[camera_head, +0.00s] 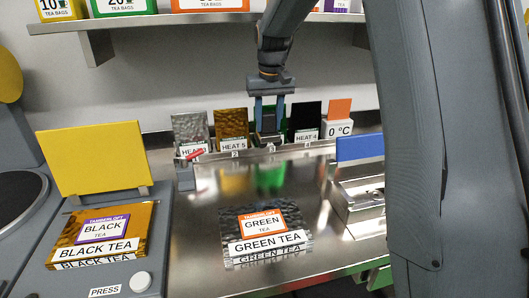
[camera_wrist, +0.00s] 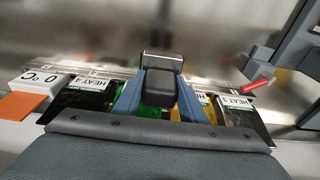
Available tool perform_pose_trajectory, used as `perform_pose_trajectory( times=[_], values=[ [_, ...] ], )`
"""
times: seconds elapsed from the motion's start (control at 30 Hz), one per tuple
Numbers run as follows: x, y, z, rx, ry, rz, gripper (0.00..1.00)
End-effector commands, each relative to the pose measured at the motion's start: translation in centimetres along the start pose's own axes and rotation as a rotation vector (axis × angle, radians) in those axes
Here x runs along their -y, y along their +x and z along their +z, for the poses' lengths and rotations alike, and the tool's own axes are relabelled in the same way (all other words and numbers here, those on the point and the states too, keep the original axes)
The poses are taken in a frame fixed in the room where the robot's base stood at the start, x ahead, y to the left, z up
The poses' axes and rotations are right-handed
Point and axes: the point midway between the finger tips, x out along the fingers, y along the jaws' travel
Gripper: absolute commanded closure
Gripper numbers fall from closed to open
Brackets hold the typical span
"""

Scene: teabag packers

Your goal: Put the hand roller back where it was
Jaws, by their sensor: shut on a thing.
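My gripper (camera_head: 268,132) reaches down over the back of the steel bench, near the row of labelled cards. It is shut on the hand roller (camera_head: 268,123), which has a dark block and a metal cylinder. In the wrist view my two blue fingers (camera_wrist: 162,86) sit on either side of the dark block of the hand roller (camera_wrist: 160,62). The roller is in front of a green card (camera_wrist: 127,100), close to the low numbered rail (camera_head: 235,153). I cannot tell whether it touches the rail or the bench.
HEAT-5 (camera_head: 232,124) and HEAT-4 (camera_head: 306,117) cards flank the gripper. A red-handled part (camera_head: 194,155) lies to the left. A GREEN TEA packet (camera_head: 265,236) lies on the bench. A press with a yellow plate (camera_head: 92,157) stands left, a blue-plated device (camera_head: 359,148) right. A shelf (camera_head: 180,19) hangs above.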

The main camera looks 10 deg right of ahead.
Motion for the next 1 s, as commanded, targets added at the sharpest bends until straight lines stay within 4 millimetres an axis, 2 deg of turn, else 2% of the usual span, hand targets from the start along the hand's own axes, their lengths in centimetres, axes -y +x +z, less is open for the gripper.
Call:
perform_pose_trajectory(
  times=[0.3,0.4,0.57,0.8,1.0],
  values=[
    [-0.2,4.7,0.8,0.003,0.003,0.000,0.96],
    [-0.3,5.7,0.9,0.001,0.004,0.001,0.96],
    [-0.3,6.7,1.1,0.002,0.005,0.001,0.96],
    [-0.3,9.6,1.5,0.001,0.005,0.001,0.96],
    [-0.3,9.8,1.5,-0.001,0.005,0.001,0.96]
  ],
)
